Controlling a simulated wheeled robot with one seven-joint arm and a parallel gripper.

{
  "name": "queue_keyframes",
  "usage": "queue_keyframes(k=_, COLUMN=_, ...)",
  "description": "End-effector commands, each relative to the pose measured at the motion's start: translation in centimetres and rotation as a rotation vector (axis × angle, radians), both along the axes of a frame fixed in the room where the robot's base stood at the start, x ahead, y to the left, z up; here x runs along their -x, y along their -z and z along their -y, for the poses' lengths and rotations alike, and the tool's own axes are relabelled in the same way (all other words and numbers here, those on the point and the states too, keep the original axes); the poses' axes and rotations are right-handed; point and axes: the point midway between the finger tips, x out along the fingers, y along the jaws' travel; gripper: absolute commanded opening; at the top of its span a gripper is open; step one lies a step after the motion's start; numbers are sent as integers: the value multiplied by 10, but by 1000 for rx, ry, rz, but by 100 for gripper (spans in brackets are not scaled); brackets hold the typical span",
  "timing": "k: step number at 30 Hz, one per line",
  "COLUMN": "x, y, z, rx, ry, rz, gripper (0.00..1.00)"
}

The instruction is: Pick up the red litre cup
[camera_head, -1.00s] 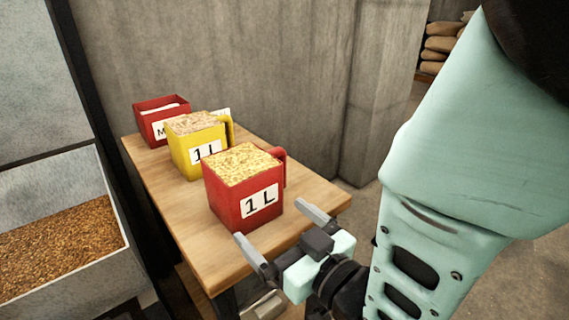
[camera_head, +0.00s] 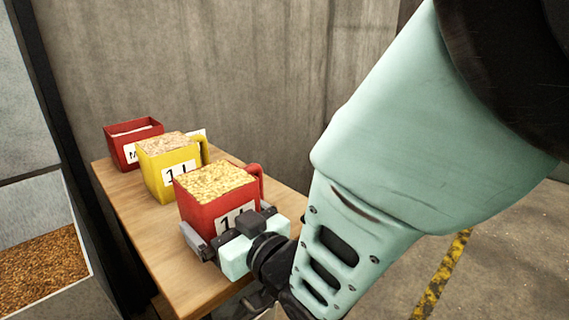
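The red litre cup (camera_head: 194,212) stands upright at the near end of the wooden table, filled with pale grain (camera_head: 216,181), with a white label reading "1L" partly covered by my gripper. Its handle (camera_head: 257,175) is at the back right. My gripper (camera_head: 228,226) is at the cup's near face. One finger lies along the cup's left side and the other is by its right side. The fingers look as wide apart as before. Whether they touch the cup is hard to tell, and the cup's base is hidden.
A yellow 1 L cup (camera_head: 157,185) of grain stands just behind the red cup. A red box-like container (camera_head: 119,148) is farther back on the wooden table (camera_head: 160,245). A concrete wall (camera_head: 200,70) runs behind. A grain bin (camera_head: 50,290) is at the left.

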Motion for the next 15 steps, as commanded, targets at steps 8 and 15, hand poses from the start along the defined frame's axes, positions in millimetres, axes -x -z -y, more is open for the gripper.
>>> queue_keyframes(k=8, x=-1, y=0, z=-1, rx=0, ry=0, rz=0, gripper=86)
queue_keyframes(k=15, x=-1, y=-1, z=-1, rx=-2, ry=1, rz=1, gripper=30)
